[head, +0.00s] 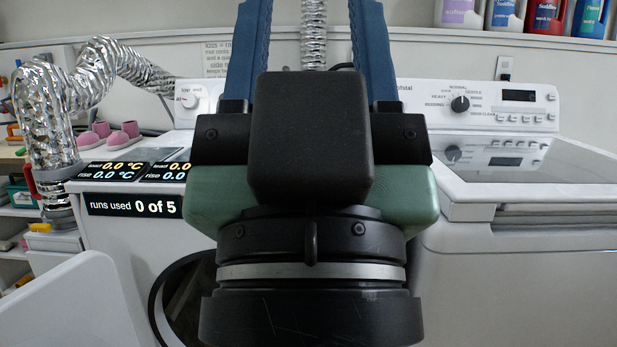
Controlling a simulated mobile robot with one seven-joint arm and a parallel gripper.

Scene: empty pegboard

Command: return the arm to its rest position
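My gripper (311,15) fills the middle of the head view, close to the camera. Its two blue fingers point up the picture and stand wide apart. The top edge of the frame cuts them off. I see nothing held between them; a foil duct and the wall show through the gap. The gripper's black and green body hides the area between the two machines.
Pink slippers (110,138) and small displays (110,170) sit on the dryer. A foil duct (48,110) bends at far left. Bottles (505,14) line a shelf above.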

